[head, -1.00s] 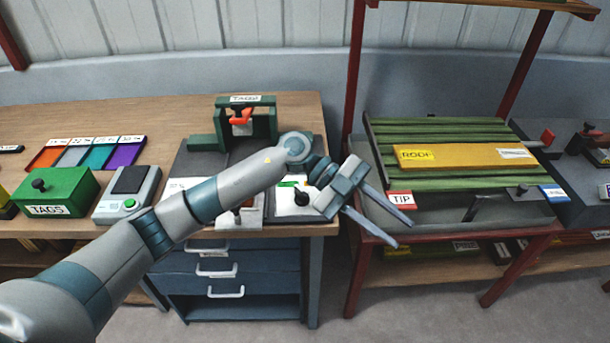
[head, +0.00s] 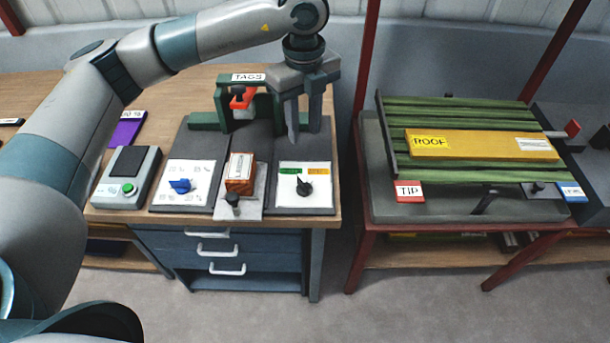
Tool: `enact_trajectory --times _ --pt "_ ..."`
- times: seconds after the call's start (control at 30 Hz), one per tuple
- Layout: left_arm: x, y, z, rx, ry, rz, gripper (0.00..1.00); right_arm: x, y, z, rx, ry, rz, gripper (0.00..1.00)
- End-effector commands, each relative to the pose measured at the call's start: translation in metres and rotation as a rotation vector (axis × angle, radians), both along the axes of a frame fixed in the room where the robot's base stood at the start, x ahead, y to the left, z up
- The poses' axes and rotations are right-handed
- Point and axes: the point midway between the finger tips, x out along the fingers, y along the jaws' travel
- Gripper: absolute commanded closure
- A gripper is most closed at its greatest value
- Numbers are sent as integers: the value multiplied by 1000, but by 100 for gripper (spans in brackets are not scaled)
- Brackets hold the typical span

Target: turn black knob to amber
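The black knob (head: 304,188) sits on a white panel (head: 318,203) at the right front of the bench. Two labels are above it: green (head: 289,171) on the left and amber (head: 318,171) on the right. The knob's pointer seems to lean up and left, towards the green label. My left gripper (head: 304,136) points down with its fingers apart and nothing between them. In the picture it is above the panel, clear of the knob. My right gripper is not in view.
Left of the panel are an orange block (head: 240,172) with a dark knob below it, a blue knob (head: 180,186) on another white panel, and a grey device (head: 128,180) with a green button. A green TAGS stand (head: 207,120) is behind, close to my gripper.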

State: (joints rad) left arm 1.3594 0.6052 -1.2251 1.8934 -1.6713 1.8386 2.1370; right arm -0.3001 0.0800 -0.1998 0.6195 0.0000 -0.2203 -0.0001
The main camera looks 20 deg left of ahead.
Motion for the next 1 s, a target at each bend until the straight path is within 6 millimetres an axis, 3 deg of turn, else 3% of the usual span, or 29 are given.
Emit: enact_trajectory --times 0.27,0.47,1.0 --pt "0 -1 -6 -2 3 -1 71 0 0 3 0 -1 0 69" --pt "-1 -1 -25 -3 5 -1 71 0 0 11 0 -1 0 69" --pt "-1 -1 -118 -2 5 -2 71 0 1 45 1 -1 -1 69"
